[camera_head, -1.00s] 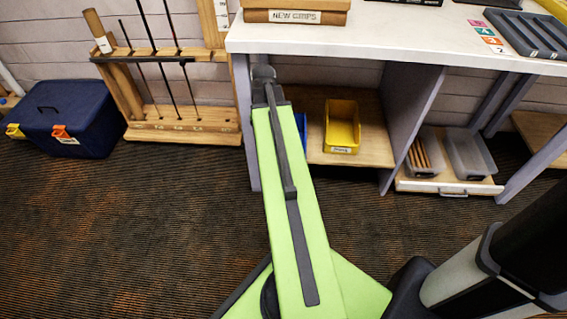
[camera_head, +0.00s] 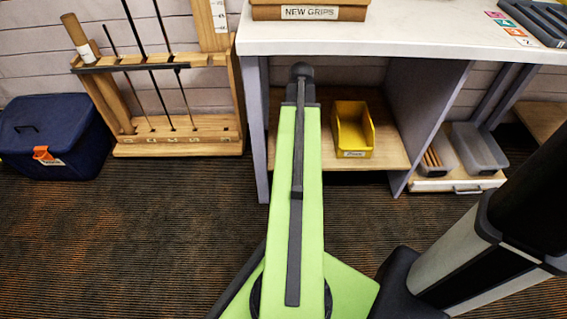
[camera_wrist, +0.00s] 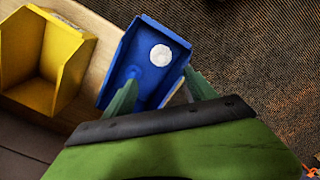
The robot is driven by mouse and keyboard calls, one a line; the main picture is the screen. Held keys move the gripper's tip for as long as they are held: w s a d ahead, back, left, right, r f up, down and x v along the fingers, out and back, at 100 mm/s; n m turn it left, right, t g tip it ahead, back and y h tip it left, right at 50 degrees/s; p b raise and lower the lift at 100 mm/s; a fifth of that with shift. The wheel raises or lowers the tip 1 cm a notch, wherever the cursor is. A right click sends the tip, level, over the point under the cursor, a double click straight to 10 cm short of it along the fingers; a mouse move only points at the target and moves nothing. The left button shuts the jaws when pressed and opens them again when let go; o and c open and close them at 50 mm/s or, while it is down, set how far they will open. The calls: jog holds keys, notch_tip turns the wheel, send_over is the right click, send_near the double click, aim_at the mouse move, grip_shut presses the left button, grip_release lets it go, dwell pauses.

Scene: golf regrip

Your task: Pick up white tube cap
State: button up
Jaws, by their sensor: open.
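A round white cap (camera_wrist: 160,54) lies inside a blue bin (camera_wrist: 113,80) in the wrist view, toward the bin's far right. I take it for the white tube cap. A small blue round shape (camera_wrist: 133,73) shows in the same bin, left of the cap. My gripper (camera_wrist: 158,87) is open and empty, one finger over the bin's left side and the other by its right wall. The cap lies beyond the fingertips in the picture. In the head view my arm hides the blue bin and the gripper's fingers.
A yellow bin (camera_wrist: 46,88) stands left of the blue bin on a wooden shelf (camera_head: 388,155); it also shows in the head view (camera_head: 353,130). The white worktop (camera_head: 430,30) is above. A club rack (camera_head: 180,145) and blue toolbox (camera_head: 52,135) stand left. Carpet is clear in front.

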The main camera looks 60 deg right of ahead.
jog(key=f+b, duration=1.7)
jog(key=shift+w+f+b, duration=0.25)
jog(key=shift+f+b, duration=0.1)
jog(key=shift+r, duration=0.15)
jog(key=c, duration=0.8)
